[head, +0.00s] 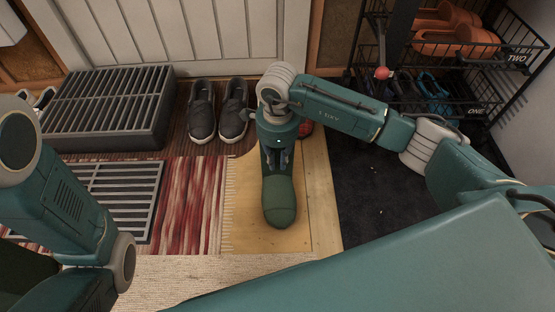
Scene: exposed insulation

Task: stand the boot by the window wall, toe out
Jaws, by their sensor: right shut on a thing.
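The dark green boot (280,202) is in the middle of the head view, its rounded toe pointing toward me. My right gripper (278,158) is shut on its upper part from above, and the wrist hides most of the shaft. The boot is over the yellow wooden strip of floor; I cannot tell whether its sole touches. My left arm shows at the left edge, but its gripper is out of view. A white panelled surface (190,35) stands at the back; no window shows.
Grey slip-on shoes (218,112) stand behind the boot, left of my right wrist. A slatted grey box (108,108) and a floor grate (125,195) are at left. A black wire rack (455,70) with footwear is at right. The dark mat (375,185) looks mostly clear.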

